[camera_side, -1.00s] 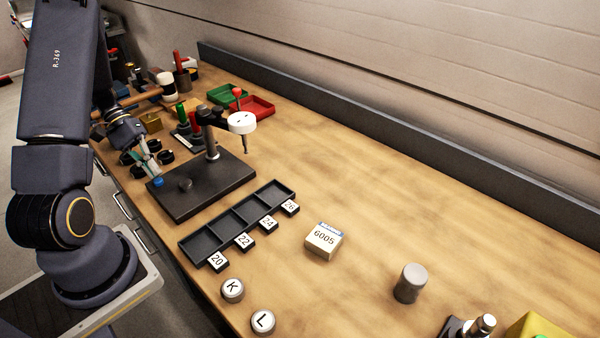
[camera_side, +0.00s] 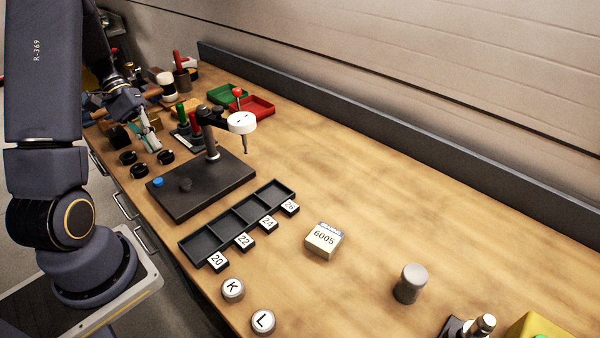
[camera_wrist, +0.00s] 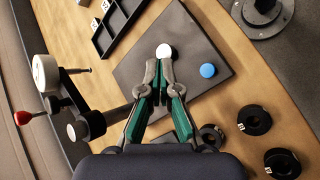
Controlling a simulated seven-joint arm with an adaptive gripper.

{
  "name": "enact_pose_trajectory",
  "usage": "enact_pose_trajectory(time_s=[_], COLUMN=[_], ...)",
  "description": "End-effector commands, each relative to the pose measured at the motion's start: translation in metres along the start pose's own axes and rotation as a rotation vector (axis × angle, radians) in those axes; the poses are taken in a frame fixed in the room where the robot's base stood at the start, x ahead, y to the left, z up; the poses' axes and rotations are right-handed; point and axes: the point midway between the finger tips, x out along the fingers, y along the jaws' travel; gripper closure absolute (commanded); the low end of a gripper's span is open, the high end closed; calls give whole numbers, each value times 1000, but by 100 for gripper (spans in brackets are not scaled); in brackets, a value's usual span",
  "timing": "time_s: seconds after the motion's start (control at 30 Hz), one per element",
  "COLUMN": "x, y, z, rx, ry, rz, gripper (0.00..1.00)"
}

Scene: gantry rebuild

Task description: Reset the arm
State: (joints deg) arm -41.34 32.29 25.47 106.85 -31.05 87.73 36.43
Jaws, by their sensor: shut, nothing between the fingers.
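My gripper (camera_side: 152,146) hangs at the far left part of the bench, past the black base plate (camera_side: 215,185) and above the black rings. In the wrist view my gripper (camera_wrist: 163,88) has its two green-backed fingers closed together at the tips, with nothing visibly held.
The stand with a white dial (camera_side: 242,122) and red ball rises from the plate. Black rings (camera_side: 166,157), red and green handles (camera_side: 194,121) and trays (camera_side: 256,108) crowd nearby. A four-slot rack (camera_side: 205,247) and a 6005 box (camera_side: 324,240) lie nearer. The right bench is mostly clear.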

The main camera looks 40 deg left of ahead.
Motion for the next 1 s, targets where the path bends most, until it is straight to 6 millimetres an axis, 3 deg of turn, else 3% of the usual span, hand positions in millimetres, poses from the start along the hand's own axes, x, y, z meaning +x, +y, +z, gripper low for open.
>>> enact_pose_trajectory(time_s=[0.07, 0.2, 0.33, 0.5, 0.63, 0.73, 0.8, 1.0], x=[-5, 3, 20, 42, 52, 55, 57, 53], y=[43, 114, 153, 168, 166, 162, 156, 161], z=[11, 58, 110, 167, 190, 193, 184, 175], rx=[131, 404, 621, 866, 993, 1034, 1007, 935], ry=[19, 41, 98, 247, 412, 542, 629, 695], rz=[-32, -143, -275, -441, -525, -560, -580, -552], gripper=[100, 100, 100, 100, 100, 100, 100, 100])
